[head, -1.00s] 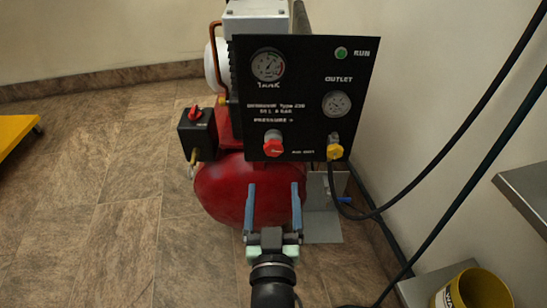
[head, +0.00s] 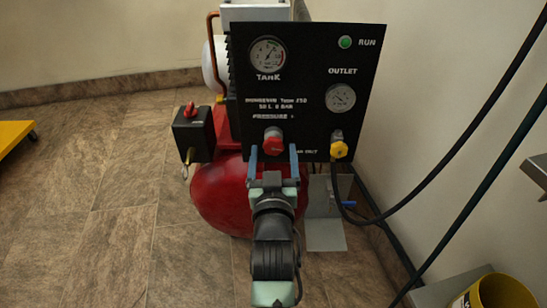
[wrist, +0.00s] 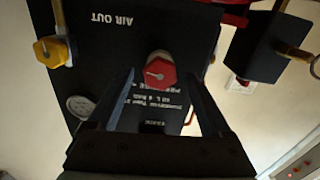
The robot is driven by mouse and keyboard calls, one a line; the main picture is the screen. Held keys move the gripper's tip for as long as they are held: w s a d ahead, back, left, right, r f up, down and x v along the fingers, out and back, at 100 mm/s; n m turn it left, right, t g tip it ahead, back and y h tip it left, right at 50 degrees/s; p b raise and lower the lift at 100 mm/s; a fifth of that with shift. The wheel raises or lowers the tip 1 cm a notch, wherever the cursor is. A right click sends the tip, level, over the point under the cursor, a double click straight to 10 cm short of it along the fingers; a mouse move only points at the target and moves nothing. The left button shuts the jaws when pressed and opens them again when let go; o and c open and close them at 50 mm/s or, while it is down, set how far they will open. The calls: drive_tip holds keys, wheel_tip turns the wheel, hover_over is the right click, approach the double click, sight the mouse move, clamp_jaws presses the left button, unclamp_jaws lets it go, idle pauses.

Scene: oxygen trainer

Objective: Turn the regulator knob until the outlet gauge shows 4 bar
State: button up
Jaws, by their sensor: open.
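The red regulator knob (head: 273,141) sticks out of the lower middle of the black panel (head: 300,60); it also shows in the wrist view (wrist: 160,70), with a pale mark on its face. My gripper (head: 273,149) is open and empty, its two blue fingers just in front of and below the knob, one toward each side. In the wrist view the fingertips (wrist: 160,76) flank the knob with a gap on both sides; I cannot tell whether they reach its depth. The outlet gauge (head: 341,97) is at the panel's right; its needle is too small to read.
A yellow knob (head: 339,150) sits right of the red knob, with black hoses at the right. The tank gauge (head: 267,53) and lit green RUN lamp (head: 345,42) are higher up. A switch box (head: 193,133) stands left; the red tank (head: 222,195) is below.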

drive_tip(key=shift+w, duration=0.45)
clamp_jaws()
